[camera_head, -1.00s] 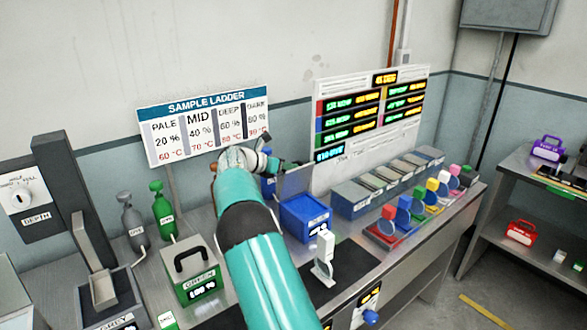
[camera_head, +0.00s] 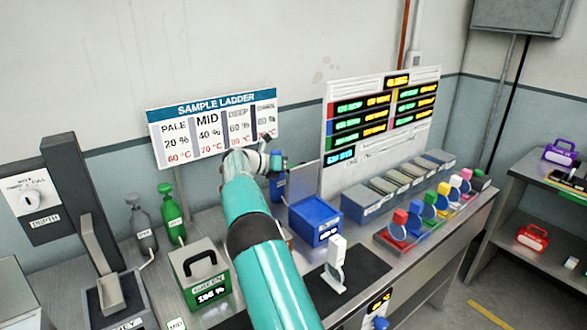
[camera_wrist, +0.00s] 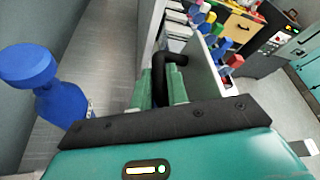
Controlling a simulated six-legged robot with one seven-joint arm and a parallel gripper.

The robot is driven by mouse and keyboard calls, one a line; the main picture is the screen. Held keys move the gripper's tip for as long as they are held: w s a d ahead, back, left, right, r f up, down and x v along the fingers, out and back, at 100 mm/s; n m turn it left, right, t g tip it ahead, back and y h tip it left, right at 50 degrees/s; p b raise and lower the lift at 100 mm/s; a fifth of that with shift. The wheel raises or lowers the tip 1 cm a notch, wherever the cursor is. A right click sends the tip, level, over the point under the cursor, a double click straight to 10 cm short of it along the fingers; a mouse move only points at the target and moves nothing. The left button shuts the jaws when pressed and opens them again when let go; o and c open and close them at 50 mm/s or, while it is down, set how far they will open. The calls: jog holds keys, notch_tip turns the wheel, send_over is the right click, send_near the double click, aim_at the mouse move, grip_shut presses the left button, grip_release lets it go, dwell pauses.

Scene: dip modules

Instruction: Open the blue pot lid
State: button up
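The blue pot (camera_head: 318,220) is a blue box on the bench, right of my arm in the head view. Its lid (camera_head: 305,183) is a pale grey panel standing upright at the pot's back left edge, so the pot is open. The lid also shows in the wrist view (camera_wrist: 207,72), with a bent black handle (camera_wrist: 172,60) on its face. My gripper (camera_wrist: 160,90) has its green fingers close on both sides of the handle and looks shut on it. In the head view my gripper is at the lid's left side, its fingertips hard to make out.
A blue bottle (camera_wrist: 40,85) stands close to my gripper. The green pot (camera_head: 200,272), with a black handle, stands left of my arm. A white upright device (camera_head: 335,265) stands in front of the blue pot. Grey boxes (camera_head: 362,205) and coloured-top stands (camera_head: 400,222) line the right.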

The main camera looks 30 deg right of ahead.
jog(key=o, duration=0.4)
jog(key=shift+c, duration=0.2)
jog(key=shift+a, duration=0.1)
jog(key=v, duration=1.3)
jog(key=shift+a, duration=0.3)
jog(key=shift+r, duration=0.1)
